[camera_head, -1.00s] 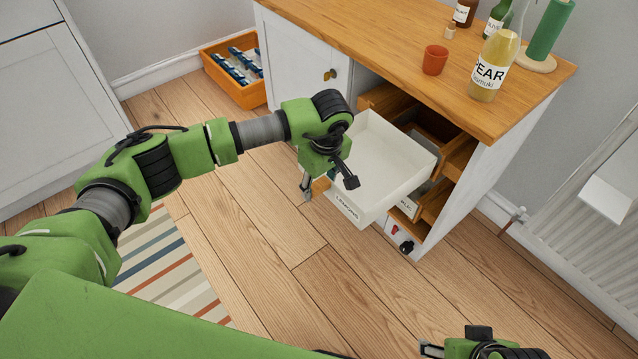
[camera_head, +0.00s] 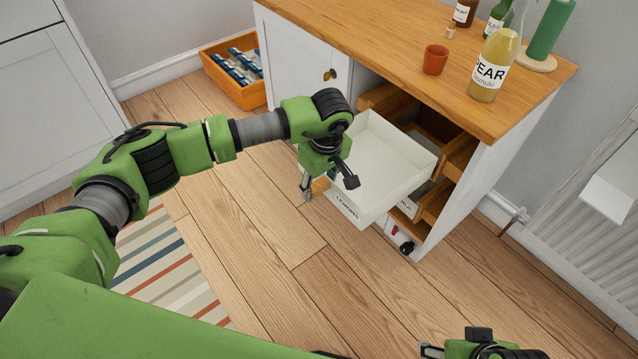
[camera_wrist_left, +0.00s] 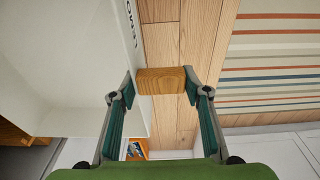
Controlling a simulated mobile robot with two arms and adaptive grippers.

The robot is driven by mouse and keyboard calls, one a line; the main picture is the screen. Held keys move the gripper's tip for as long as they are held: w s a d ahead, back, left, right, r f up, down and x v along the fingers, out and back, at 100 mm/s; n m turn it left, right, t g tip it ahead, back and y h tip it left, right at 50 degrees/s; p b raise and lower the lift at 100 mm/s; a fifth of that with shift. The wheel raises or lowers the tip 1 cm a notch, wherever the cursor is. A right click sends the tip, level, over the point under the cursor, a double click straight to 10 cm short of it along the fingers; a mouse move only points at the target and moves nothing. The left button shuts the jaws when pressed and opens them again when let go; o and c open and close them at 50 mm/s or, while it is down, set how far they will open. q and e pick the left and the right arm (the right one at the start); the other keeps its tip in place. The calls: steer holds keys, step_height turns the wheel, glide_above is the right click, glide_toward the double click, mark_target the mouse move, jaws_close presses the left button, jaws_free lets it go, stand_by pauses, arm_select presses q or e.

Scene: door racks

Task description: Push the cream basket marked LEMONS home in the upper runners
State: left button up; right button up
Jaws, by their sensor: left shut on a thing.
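The cream basket (camera_head: 392,172) marked LEMONS sticks well out of the open cabinet bay (camera_head: 455,165), at the upper wooden runners (camera_head: 459,157). Its label (camera_head: 347,209) faces outward, and its inside looks empty. My left gripper (camera_head: 321,185) is at the basket's front, shut on a wooden handle. In the left wrist view the wooden handle (camera_wrist_left: 160,81) sits between both fingers, beside the cream front wall (camera_wrist_left: 100,60). The basket's back end and its seat in the runners are hard to see. My right gripper (camera_head: 432,350) is partly in view at the bottom right edge.
Another basket, its label only partly readable (camera_head: 407,206), sits lower in the bay. The worktop carries a PEAR bottle (camera_head: 494,68) and a terracotta cup (camera_head: 435,60). An orange crate (camera_head: 235,72) stands on the floor left of the cabinet. The floor before the basket is clear.

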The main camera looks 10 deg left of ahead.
arm_select(q)
steer(key=shift+r, duration=0.15)
arm_select(e)
steer(key=shift+w, duration=0.1)
stand_by(0.5)
steer(key=shift+w+a+r+t, duration=0.2)
steer(key=shift+w+t, duration=0.1)
steer(key=shift+w, duration=0.35)
steer(key=shift+w, duration=0.1)
stand_by(0.4)
steer(key=shift+w+a+r+t, duration=0.1)
steer(key=shift+w+a+t, duration=0.1)
steer(key=shift+w, duration=0.25)
steer(key=shift+w+a+r+t, duration=0.1)
steer(key=shift+w+t, duration=0.1)
steer(key=shift+w, duration=0.25)
arm_select(q)
steer(key=shift+b, duration=0.35)
arm_select(e)
steer(key=shift+w, duration=0.1)
steer(key=shift+w+a+r+t+y, duration=0.15)
steer(key=shift+w+t+y, duration=0.15)
steer(key=shift+w+t, duration=0.15)
arm_select(q)
steer(key=shift+w, duration=0.1)
arm_select(e)
steer(key=shift+w, duration=0.1)
